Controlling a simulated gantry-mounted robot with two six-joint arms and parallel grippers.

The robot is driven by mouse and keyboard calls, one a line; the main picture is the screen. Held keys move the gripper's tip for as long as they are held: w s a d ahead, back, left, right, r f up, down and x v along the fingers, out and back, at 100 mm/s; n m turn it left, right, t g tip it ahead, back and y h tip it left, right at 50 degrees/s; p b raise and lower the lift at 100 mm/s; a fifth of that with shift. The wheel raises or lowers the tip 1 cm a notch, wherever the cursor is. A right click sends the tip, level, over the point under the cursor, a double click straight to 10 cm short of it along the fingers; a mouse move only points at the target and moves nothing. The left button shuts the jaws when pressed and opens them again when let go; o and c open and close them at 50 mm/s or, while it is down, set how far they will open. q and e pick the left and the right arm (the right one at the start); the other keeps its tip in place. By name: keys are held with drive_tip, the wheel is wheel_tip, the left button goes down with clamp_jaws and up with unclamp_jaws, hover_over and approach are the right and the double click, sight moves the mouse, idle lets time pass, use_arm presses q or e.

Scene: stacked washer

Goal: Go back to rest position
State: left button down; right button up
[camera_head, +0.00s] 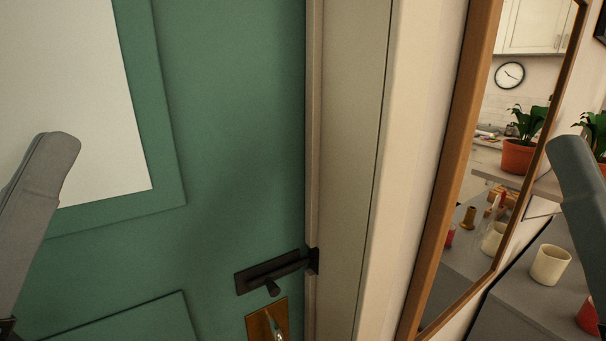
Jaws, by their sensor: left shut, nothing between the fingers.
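My left arm link (42,190) rises at the left edge, in front of the green door. Only a small dark part of my left gripper (7,327) shows at the bottom left corner. It is shut and empty, apart from the door fittings, and its fingertips are cut off by the frame. My right arm link (583,190) stands at the right edge, in front of the mirror and shelf. My right gripper is not in view.
A green door (235,120) with a dark latch (275,272) and a brass plate (281,312) fills the left. A wood-framed mirror (445,165) hangs right of the door frame. A cream cup (550,264) and potted plant (597,135) are far right.

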use_arm(q)
wheel_tip(320, 180, up, 26)
drive_tip(key=a+y+p, duration=0.2)
drive_tip(key=y+p, duration=0.2)
drive_tip(key=p, duration=2.2)
drive_tip(key=shift+s+a+r+t+y, duration=0.15)
drive_tip(key=shift+a+t+y, duration=0.15)
drive_tip(key=shift+a+t, duration=0.1)
drive_tip(key=shift+f, duration=0.2)
wheel_tip(320, 180, down, 29)
drive_tip(key=b, duration=2.9)
drive_tip(key=c, duration=1.6)
unclamp_jaws()
drive_tip(key=shift+r, duration=0.1)
